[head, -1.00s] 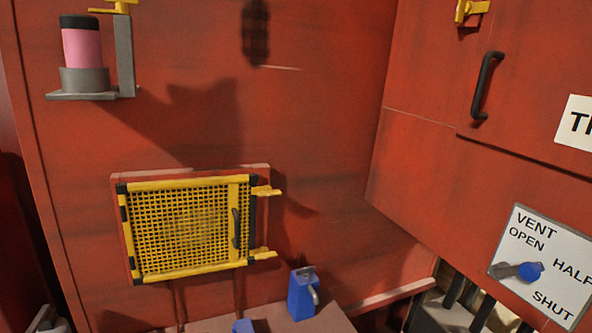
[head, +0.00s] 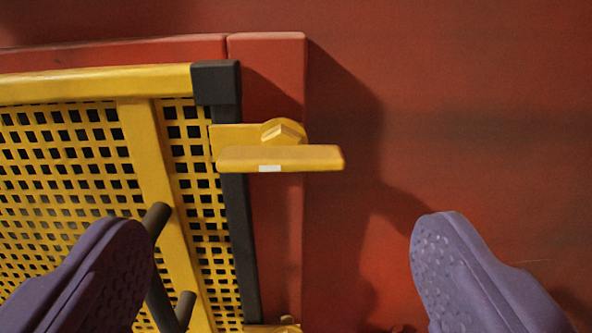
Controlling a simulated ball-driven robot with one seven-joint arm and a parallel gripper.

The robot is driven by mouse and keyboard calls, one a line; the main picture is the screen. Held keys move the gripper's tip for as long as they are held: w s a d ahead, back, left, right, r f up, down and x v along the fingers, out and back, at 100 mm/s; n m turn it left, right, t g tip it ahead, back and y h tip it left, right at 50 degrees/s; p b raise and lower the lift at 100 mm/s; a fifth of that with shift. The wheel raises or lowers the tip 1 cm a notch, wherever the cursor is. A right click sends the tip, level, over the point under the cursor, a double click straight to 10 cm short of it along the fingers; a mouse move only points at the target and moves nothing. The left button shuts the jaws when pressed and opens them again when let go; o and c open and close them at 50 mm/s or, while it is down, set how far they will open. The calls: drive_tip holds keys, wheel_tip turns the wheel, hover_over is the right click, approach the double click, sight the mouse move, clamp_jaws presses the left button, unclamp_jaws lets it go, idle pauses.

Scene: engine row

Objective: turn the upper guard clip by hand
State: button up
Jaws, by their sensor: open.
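The upper guard clip (head: 282,158) is a yellow bar with a white mark, on a pivot at the upper right corner of the guard. It lies level, its left part over the guard's edge and its right end past the red frame. The yellow mesh guard (head: 150,140) fills the left of the view, with black corner pieces. My gripper (head: 275,265) is open, its two purple fingers wide apart at the bottom of the view. The clip is above and between the fingertips in the picture, and neither finger appears to touch it. The left finger covers part of the guard.
A dark handle (head: 157,220) on the guard is partly hidden behind the left finger. The lower clip (head: 272,328) just shows at the bottom edge. The red wall (head: 480,110) at the right is bare.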

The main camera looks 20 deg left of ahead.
sight(281, 170)
drive_tip(key=x, duration=0.6)
drive_tip(key=shift+s, duration=0.1)
drive_tip(key=c, duration=1.1)
